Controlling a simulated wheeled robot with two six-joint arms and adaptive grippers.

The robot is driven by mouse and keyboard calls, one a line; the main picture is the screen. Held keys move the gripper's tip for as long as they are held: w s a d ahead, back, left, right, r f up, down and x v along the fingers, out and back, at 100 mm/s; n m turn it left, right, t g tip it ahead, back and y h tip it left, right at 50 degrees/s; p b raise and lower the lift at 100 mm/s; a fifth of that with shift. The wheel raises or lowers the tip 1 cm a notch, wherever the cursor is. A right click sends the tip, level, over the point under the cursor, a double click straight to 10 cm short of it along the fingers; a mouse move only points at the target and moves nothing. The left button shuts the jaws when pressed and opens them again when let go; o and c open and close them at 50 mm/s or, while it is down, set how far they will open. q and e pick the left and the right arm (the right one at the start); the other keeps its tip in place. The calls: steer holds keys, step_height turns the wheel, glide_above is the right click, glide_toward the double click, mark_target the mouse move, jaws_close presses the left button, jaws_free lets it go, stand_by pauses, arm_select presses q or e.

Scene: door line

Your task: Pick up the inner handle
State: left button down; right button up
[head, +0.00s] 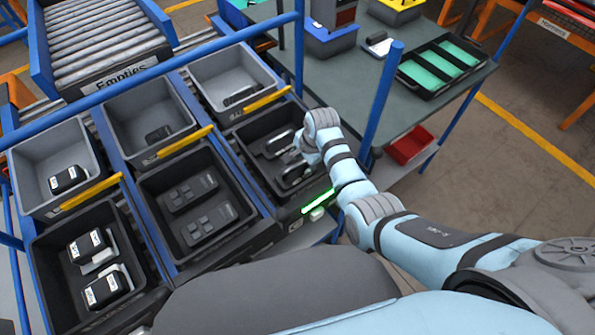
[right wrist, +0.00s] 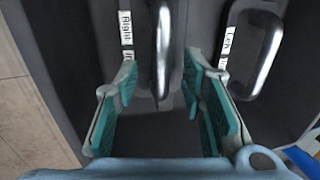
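Inner handles lie in a dark bin (head: 248,166) in the front row, at the right end. A second looped handle (right wrist: 257,55) lies to the right, beyond a label that seems to read "Left". My right gripper (right wrist: 160,82) is open, with teal pads on both sides of the first handle and gaps showing. In the head view my right gripper (head: 302,150) reaches into this bin and partly hides its contents. My left gripper is not in view.
A green light bar (head: 317,201) glows on the bin's front edge. Neighbouring bins hold switch panels (head: 210,225) and labelled black parts (head: 103,288). A blue upright post (head: 381,105) stands close to my right arm. A red bin (head: 410,146) is further right.

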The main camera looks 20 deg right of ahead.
steer(key=shift+r, duration=0.15)
jaws_close()
